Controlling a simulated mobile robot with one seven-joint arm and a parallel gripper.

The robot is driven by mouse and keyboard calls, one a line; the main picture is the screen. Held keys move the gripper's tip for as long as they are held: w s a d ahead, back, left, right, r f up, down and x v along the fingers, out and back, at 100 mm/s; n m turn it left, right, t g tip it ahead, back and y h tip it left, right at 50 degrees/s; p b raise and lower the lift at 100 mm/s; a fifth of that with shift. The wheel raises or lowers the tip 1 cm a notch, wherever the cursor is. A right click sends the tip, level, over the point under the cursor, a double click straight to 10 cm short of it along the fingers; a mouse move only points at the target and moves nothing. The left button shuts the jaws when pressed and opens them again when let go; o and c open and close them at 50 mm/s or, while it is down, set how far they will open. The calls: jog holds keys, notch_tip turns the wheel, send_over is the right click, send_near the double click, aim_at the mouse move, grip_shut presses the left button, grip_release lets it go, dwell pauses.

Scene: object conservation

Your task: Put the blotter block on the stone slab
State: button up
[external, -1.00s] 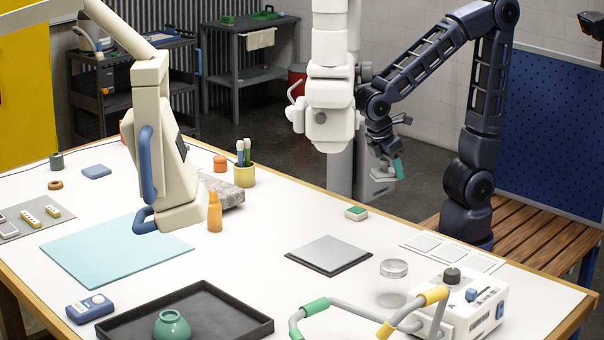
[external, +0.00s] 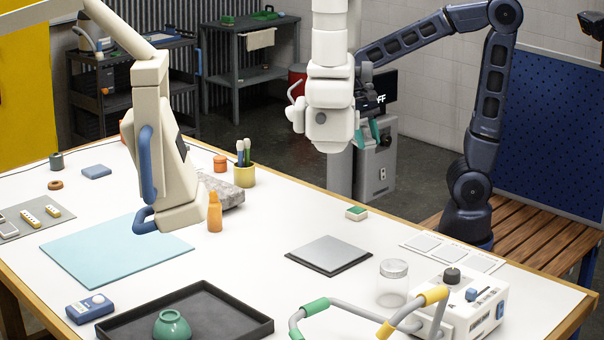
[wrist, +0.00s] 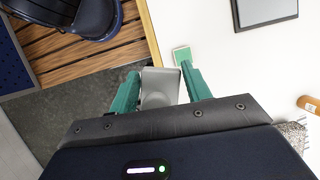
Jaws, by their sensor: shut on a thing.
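My gripper (external: 374,130) is raised beyond the far edge of the table, beside the white arm. Its green fingers (wrist: 160,75) are shut on a pale grey thing (wrist: 160,88), which shows between them in the wrist view. I cannot tell from its shape whether this is the blotter block. A small green-topped block (external: 357,213) lies on the table near the far edge, and also in the wrist view (wrist: 183,55).
An orange bottle (external: 215,212) and a yellow pen cup (external: 244,174) stand close to the slab. A beige arm-like fixture (external: 165,150) rises just left of it. Open table lies between slab and plate.

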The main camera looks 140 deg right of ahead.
jog(key=w+d+f+n+g, duration=0.1)
jog(key=w+d+n, duration=0.3)
jog(key=w+d, duration=0.5)
jog(key=w+d+f+n+g, duration=0.2)
jog(key=w+d+n, duration=0.2)
jog(key=w+d, duration=0.55)
notch_tip(320, 180, up, 9)
jog(key=n+h, duration=0.8)
jog(key=n, duration=1.5)
send_over(207, 180)
jog(key=w+a, duration=0.1)
jog(key=a, duration=0.1)
jog(key=shift+t, duration=0.3)
jog(key=f, duration=2)
jog(key=shift+d, duration=0.25)
jog(key=o, duration=0.9)
jog(key=shift+o, duration=0.4)
